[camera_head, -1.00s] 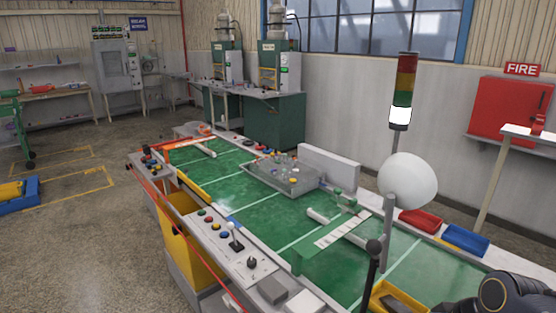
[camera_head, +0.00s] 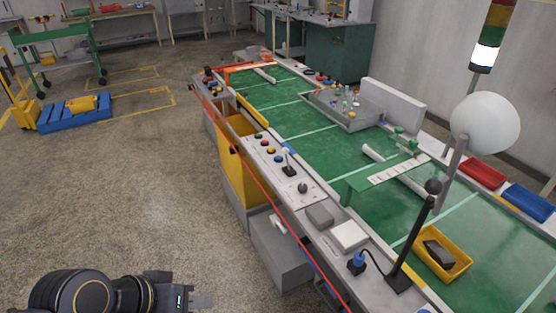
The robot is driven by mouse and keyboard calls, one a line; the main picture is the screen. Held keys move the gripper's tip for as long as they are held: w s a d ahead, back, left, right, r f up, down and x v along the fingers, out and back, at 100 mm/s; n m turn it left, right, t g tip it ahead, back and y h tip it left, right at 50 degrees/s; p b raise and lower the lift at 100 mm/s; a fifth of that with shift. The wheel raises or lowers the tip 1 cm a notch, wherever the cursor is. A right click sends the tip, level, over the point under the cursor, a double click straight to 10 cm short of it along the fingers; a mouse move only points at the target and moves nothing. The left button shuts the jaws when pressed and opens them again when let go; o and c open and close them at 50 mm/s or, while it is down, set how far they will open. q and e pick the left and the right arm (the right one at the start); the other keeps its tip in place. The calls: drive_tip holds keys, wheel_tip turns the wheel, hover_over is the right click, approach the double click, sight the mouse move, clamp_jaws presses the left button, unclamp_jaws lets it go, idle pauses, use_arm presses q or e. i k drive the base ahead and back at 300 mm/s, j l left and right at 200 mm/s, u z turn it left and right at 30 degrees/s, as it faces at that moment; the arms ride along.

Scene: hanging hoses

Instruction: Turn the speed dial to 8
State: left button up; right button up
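The speed dial appears to be the small dark knob (camera_head: 303,187) on the light grey control panel (camera_head: 278,180) along the table's near edge. Its pointer and number marks are too small to read. A black-based lever with a pale stick (camera_head: 289,165) stands just behind it, with several coloured buttons further back. My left gripper (camera_head: 204,301) shows at the bottom left, over the floor, well apart from the panel and the dial. Its grey fingers are seen edge-on, so its opening cannot be told. My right gripper is not in view.
The green-topped table (camera_head: 380,210) fills the right side. A red cord (camera_head: 265,205) runs along its near edge. A black post with a ball top (camera_head: 414,235) and a yellow bin (camera_head: 443,251) stand nearer. The floor at left is clear up to a blue pallet (camera_head: 75,113).

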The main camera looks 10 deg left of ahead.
sight(301, 186)
drive_tip(key=i+j+u, duration=0.25)
drive_tip(key=i+j, duration=0.15)
drive_tip(key=i+j+u, duration=0.3)
drive_tip(key=i+j, duration=0.15)
drive_tip(key=j, duration=0.1)
